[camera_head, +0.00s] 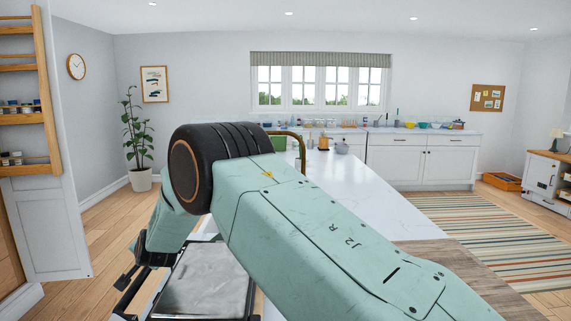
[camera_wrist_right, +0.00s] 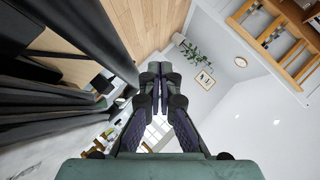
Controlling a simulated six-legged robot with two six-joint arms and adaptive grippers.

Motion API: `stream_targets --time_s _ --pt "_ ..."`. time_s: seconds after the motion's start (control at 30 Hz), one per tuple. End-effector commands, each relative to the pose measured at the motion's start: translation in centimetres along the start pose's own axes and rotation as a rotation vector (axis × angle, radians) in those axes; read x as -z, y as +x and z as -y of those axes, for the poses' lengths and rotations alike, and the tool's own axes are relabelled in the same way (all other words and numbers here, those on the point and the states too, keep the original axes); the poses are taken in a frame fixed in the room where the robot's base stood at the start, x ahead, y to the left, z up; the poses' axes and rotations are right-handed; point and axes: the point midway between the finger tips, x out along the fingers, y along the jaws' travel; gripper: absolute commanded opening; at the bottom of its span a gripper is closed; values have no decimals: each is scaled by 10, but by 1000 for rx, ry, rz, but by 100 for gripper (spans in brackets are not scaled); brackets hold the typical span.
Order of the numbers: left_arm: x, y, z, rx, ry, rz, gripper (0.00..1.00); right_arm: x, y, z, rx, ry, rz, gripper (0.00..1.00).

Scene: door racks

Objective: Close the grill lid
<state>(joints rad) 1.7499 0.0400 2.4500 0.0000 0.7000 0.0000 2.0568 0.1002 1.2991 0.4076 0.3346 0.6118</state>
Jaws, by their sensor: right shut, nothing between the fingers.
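A grey metal panel in a dark frame (camera_head: 207,282), seemingly the grill, sits low in the head view, left of centre, partly hidden by my right arm. In the right wrist view, dark bars and ridged surfaces (camera_wrist_right: 55,122) fill the left side close by, seemingly the same grill. I cannot tell for certain which part is the lid or how far it is open. My right gripper (camera_wrist_right: 160,86) is shut and empty, to the right of these dark parts, with a visible gap. My left gripper is in neither view.
A white counter (camera_head: 370,195) with a tap (camera_head: 302,150) lies behind my right arm. A wooden door rack (camera_head: 48,90) with jars stands at the left. A potted plant (camera_head: 138,140) stands in the back left corner. The striped rug (camera_head: 485,230) is clear.

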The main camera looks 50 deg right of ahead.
Motion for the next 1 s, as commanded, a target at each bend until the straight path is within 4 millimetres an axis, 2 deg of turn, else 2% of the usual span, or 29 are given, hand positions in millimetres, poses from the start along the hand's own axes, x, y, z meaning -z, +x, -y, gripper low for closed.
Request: stream_targets --time_s 0.63,0.97,1.0 --pt "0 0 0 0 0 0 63 0 1 0 0 1 -1 0" --pt "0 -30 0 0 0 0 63 25 -18 30 2 3 -2 0" --pt "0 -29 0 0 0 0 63 22 -24 35 4 1 -1 0"
